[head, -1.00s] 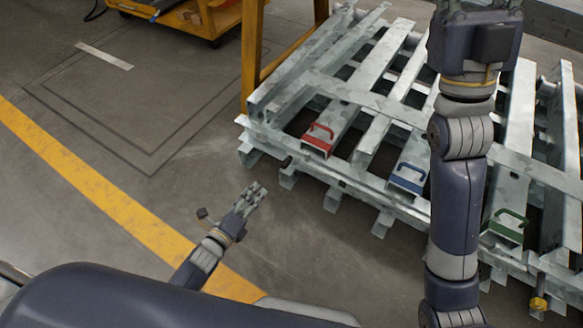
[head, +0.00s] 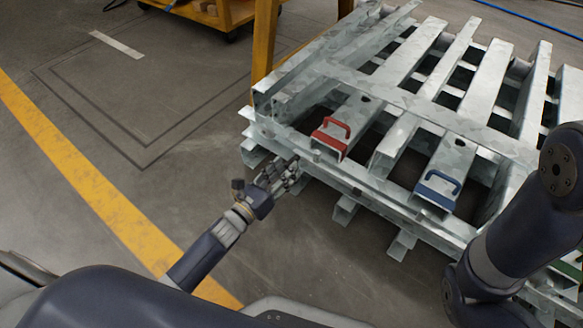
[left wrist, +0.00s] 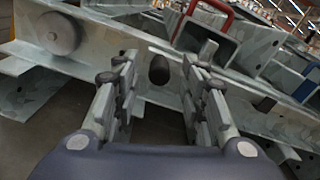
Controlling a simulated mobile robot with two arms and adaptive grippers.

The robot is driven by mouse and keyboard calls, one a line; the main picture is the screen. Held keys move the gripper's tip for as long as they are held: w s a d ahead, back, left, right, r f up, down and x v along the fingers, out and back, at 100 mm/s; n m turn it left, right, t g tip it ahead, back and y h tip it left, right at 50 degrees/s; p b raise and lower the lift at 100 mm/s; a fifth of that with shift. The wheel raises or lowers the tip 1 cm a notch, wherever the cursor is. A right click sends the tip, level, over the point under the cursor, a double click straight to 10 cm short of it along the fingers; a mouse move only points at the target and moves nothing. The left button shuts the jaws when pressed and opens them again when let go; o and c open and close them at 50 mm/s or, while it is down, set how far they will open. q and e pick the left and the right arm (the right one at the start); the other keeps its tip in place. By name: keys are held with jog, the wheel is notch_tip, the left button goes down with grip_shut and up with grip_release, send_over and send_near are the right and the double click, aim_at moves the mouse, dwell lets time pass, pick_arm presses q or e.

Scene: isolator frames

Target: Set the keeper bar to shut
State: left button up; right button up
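A long galvanised bar (head: 400,203) runs along the front of the frame, below the coloured handles; I take it for the keeper bar. In the left wrist view a short black knob (left wrist: 159,69) sticks out from the front bar (left wrist: 225,85). My left gripper (head: 291,172) is at the front left of the frame, close to the bar. In the left wrist view its two fingers (left wrist: 160,60) are apart, with the knob between their tips and a gap on each side. My right gripper is out of view; only my right arm shows at the right.
A red-handled channel (head: 331,137) and a blue-handled one (head: 437,190) sit above the front bar; the red handle also shows in the left wrist view (left wrist: 222,14). A yellow post (head: 265,42) stands at the frame's back left. The floor to the left is clear.

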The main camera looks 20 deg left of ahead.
pick_arm(q)
jog(key=shift+b+x, duration=0.6)
jog(key=shift+x, duration=1.15)
grip_shut()
jog(key=shift+w+a, duration=0.3)
jog(key=shift+a, duration=0.5)
jog(key=shift+w+a, duration=0.25)
jog(key=shift+a, duration=0.5)
jog(key=shift+w+a, duration=0.3)
jog(key=shift+a, duration=0.5)
grip_release()
jog(key=shift+s, duration=0.1)
jog(key=v, duration=1.2)
